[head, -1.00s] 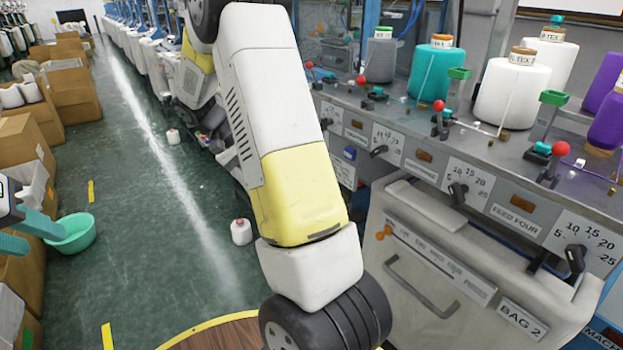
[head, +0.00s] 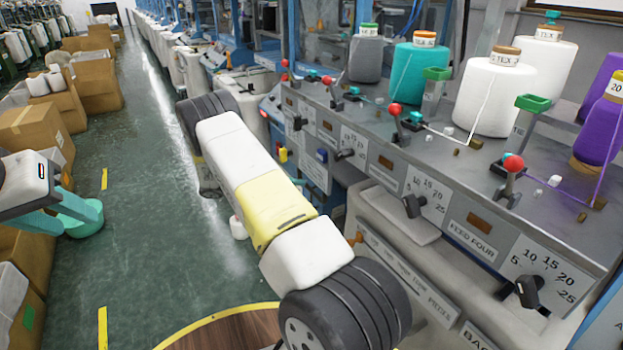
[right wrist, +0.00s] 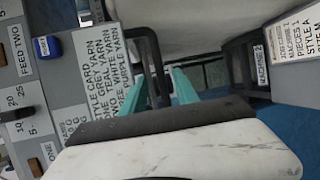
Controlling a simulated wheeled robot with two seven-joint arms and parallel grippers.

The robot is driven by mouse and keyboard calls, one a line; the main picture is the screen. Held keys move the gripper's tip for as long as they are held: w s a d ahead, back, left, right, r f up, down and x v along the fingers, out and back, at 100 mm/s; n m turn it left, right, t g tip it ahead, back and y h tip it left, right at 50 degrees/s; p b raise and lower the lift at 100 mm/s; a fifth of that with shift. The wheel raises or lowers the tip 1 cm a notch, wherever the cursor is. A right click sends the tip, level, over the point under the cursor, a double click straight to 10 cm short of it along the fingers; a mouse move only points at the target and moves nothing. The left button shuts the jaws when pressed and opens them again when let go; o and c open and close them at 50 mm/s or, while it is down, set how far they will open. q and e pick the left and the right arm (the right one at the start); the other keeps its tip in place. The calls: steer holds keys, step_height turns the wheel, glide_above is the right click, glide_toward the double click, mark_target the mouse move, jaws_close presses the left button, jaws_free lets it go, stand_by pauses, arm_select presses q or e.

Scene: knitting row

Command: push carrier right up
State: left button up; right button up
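No part in view is marked as the carrier. Several red-knobbed levers, such as the near one (head: 514,163) and another (head: 395,110), stand along the top of the grey knitting machine (head: 370,170). My right gripper is hidden in the head view behind my right arm.
White cones (head: 495,92), a teal cone (head: 415,77) and purple cones (head: 600,125) stand on the machine. Black dials (head: 527,291) line its front. Cardboard boxes (head: 35,135) stand on the left. The green floor (head: 145,180) between is mostly clear.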

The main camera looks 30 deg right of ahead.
steer(key=x, duration=0.8)
steer(key=shift+d, duration=0.25)
steer(key=shift+c, duration=0.3)
jaws_close()
stand_by(0.9)
